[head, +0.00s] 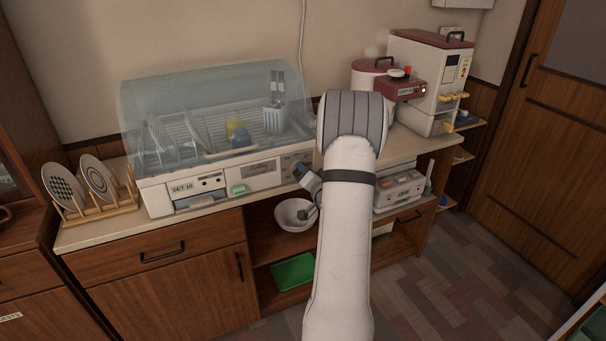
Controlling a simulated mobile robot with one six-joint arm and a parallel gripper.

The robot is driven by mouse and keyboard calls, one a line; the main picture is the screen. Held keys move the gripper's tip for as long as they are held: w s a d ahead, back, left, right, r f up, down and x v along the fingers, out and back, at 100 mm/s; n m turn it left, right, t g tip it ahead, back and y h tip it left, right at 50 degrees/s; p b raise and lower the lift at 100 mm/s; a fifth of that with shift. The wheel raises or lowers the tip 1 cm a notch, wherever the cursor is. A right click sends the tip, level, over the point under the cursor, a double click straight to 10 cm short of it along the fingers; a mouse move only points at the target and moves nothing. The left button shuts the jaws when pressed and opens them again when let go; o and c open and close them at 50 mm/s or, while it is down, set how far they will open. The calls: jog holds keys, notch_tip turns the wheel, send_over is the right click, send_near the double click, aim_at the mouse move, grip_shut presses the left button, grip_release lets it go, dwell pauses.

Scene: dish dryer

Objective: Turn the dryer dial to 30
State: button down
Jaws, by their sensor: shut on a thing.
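The dish dryer (160,203) stands on the counter with its clear dome lid (150,95) down over dishes in a rack. A dial panel (289,160) is at the right end of its white front, beside my white arm. My gripper (299,170) is at this panel, shut on the dial, partly visible left of my arm. The dial itself is mostly hidden by the gripper, and its setting cannot be read.
A rack with two patterned plates (98,176) stands left of the dryer. A rice cooker (372,68) and a white dispenser (430,75) stand at the back right. A white bowl (290,216) and a green tray (293,271) are on shelves below.

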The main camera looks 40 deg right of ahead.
jog(key=shift+w+f+m+p, duration=0.1)
jog(key=shift+f+m+p, duration=0.15)
jog(key=shift+m, duration=2.7)
jog(key=shift+s+f+m+p, duration=0.1)
jog(key=shift+f+m+p, duration=0.15)
jog(key=shift+m, duration=2.65)
jog(key=shift+w+f+m+p, duration=0.1)
jog(key=shift+f+m+p, duration=0.15)
jog(key=shift+m, duration=2.7)
jog(key=c, duration=1.5)
grip_release()
jog(key=shift+o, duration=0.3)
jog(key=shift+f, duration=0.1)
